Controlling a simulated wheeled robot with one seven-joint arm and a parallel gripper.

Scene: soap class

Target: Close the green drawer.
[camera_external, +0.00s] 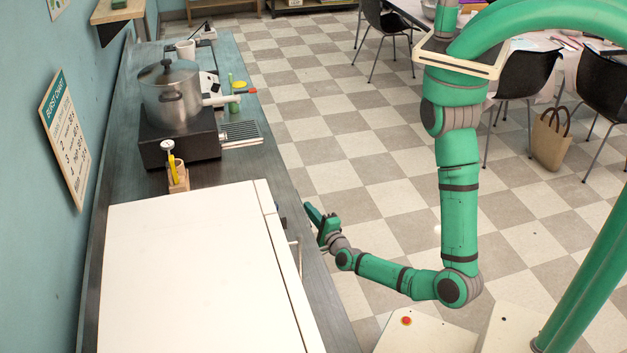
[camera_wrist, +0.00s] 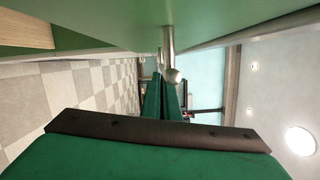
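My gripper (camera_external: 318,215) is green and stands beside the front of the white cabinet on the counter. In the wrist view its two long green fingers (camera_wrist: 162,92) lie close together, pointing forward, and I see nothing held between them. A green panel (camera_wrist: 130,28), seemingly the drawer front, fills the top of the wrist view, very near the fingers. A metal handle with a rounded end (camera_wrist: 172,74) stands out from the panels just beyond the fingers. I cannot tell whether they touch it. The green drawer is not clearly visible in the external view.
The white cabinet (camera_external: 190,270) covers the near end of the dark counter (camera_external: 290,180). A steel pot (camera_external: 170,95) on a black burner (camera_external: 180,140) and a wooden holder (camera_external: 178,180) stand farther back. Checkered floor (camera_external: 370,180) is open right of the counter; chairs stand beyond.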

